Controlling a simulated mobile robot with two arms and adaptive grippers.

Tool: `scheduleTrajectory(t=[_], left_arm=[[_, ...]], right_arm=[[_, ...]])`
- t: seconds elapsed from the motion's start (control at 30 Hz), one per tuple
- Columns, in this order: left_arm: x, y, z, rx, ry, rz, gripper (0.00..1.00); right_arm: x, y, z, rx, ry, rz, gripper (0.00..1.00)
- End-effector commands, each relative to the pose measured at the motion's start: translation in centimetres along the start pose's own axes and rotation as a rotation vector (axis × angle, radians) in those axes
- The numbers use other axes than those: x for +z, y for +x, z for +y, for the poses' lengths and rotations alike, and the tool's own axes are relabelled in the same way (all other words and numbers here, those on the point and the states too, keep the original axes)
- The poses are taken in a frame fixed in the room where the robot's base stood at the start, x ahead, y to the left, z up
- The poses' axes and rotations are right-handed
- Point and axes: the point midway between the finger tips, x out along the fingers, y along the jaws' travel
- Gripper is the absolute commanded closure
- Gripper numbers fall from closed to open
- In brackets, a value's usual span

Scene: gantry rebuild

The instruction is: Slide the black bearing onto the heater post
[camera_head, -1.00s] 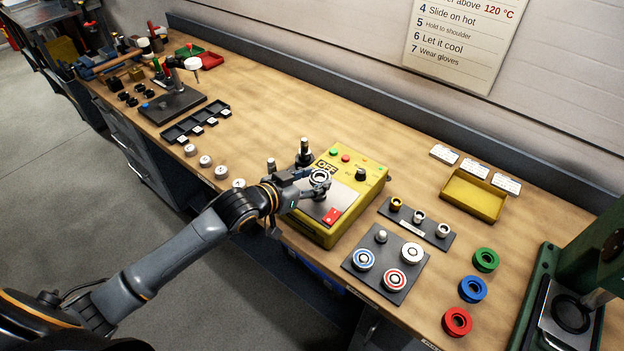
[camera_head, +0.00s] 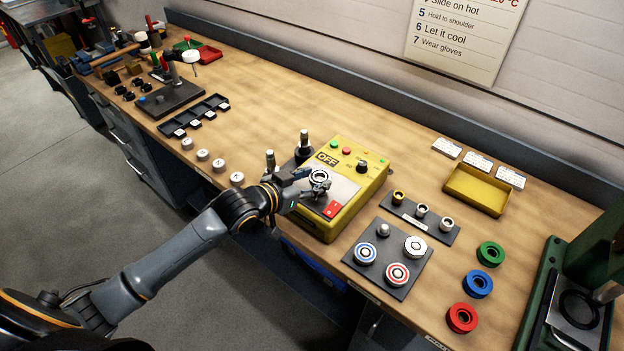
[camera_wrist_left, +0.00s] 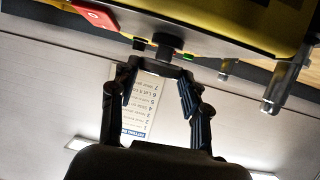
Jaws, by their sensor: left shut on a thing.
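My left gripper (camera_head: 314,181) is shut on the bearing (camera_head: 320,176), a small ring with a pale face and dark centre. It holds the ring over the grey top plate of the yellow heater (camera_head: 373,191), whose sign reads OFF. In the left wrist view the fingertips (camera_wrist_left: 158,68) close on a dark, edge-on shape below the heater's yellow side. I cannot make out the heater post; the ring and fingers may cover it, and I cannot tell whether the ring is around it. My right gripper is not in view.
A black knob (camera_head: 362,166) and red switch (camera_head: 332,210) are on the heater. A dark plate with bearings (camera_head: 409,282) lies to the right.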

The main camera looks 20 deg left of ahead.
Motion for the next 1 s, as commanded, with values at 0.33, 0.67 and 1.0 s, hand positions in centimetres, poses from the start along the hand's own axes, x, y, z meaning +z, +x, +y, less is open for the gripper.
scheduleTrajectory(t=[0.33, 0.67, 1.0], left_arm=[[0.9, 0.4, 0.0, 0.000, 0.000, 0.002, 0.88], [1.4, 0.6, 0.0, 0.000, 0.000, 0.001, 0.88], [1.4, 0.6, 0.0, 0.000, 0.000, 0.001, 0.29]], right_arm=[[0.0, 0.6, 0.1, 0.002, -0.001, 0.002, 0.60], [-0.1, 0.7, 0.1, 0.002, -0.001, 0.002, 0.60], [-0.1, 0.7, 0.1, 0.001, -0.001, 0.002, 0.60]])
